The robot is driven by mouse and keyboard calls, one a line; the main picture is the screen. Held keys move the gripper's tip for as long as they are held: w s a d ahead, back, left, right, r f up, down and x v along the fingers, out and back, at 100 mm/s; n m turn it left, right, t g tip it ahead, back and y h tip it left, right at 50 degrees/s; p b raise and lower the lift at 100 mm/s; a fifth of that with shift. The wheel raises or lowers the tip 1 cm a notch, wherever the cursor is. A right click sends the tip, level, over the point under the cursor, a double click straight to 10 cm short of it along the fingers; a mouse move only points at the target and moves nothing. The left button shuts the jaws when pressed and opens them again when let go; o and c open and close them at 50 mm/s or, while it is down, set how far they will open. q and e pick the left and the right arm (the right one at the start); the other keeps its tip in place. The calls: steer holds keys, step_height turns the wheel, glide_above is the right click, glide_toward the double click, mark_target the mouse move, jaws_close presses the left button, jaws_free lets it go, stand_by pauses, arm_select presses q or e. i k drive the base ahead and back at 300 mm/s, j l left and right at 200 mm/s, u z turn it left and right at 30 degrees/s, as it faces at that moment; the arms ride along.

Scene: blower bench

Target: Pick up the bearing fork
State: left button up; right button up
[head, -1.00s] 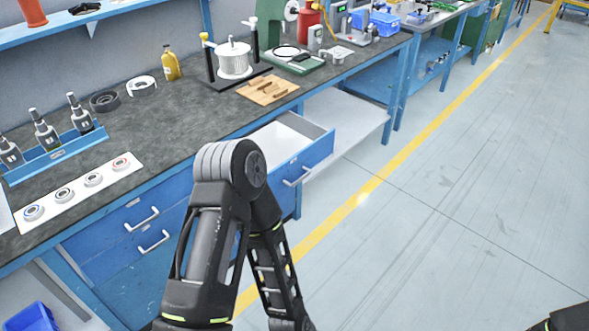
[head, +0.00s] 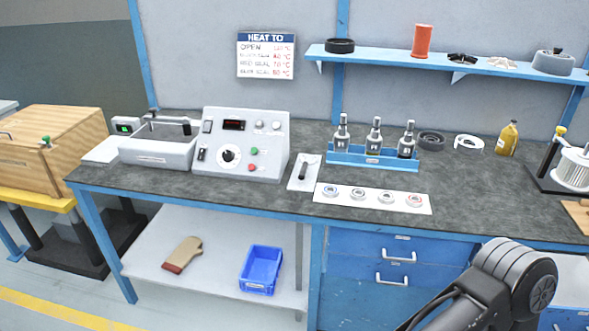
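A small tool with a black handle (head: 303,168) lies on a white pad (head: 295,184) on the bench, just right of the control box. It may be the bearing fork, but it is too small to tell its shape for sure. No gripper shows in the head view. Only a black link of one of my arms shows at the lower right, in front of the bench drawers.
The control box (head: 241,144) and a grey tank (head: 158,147) stand left of the pad. A white strip with several bearing rings (head: 371,209) and a blue rack of tools (head: 372,164) stand to its right. A wall shelf (head: 415,62) is above.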

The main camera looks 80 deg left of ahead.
mark_target(303, 171)
steer(key=u, duration=2.65)
